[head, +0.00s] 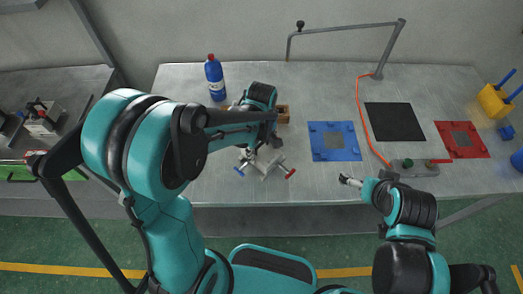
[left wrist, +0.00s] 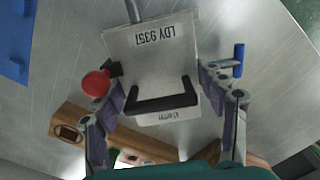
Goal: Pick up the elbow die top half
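The elbow die is a grey metal block (left wrist: 150,45) with a black handle and the label LDY 9357, seen upside down in the left wrist view. In the head view it lies on the table (head: 268,170), partly hidden by my left arm, with a blue and a red handle end. My left gripper (left wrist: 165,95) is spread, with one finger on each side of the die and its black handle. I cannot tell whether the fingers touch the die. The seam between die halves is not clear. My right gripper (head: 350,181) is over the front table edge, away from the die; its fingers are too small to read.
A wooden block (head: 283,113) is behind my left gripper. A blue bottle (head: 215,78) stands at the back left. A blue mat (head: 334,155), a black mat (head: 412,128) and a red mat (head: 478,152) lie to the right. An orange hose (head: 361,112) crosses the table.

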